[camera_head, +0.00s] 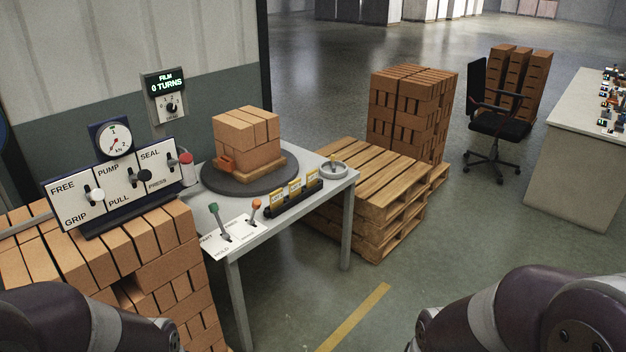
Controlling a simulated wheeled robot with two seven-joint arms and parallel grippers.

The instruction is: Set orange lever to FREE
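An orange-knobbed lever (256,204) stands on a small white plate at the front left of the grey table, its knob tilted up and to the right. A green-knobbed lever (214,209) stands left of it on a similar plate. The small lettering on these plates is hard to read. A white panel (68,204) on the bricks at left bears the words FREE above and GRIP below, beside a white knob (94,195). Neither gripper is in view; only parts of my arms show at the bottom corners, apart from the levers.
The grey table (337,181) also holds a turntable (212,183) with stacked bricks, a black rack (290,205) with yellow tags and a round dish (334,169). A brick stack (160,270) adjoins it at left, a pallet (377,235) behind. The floor in front is clear.

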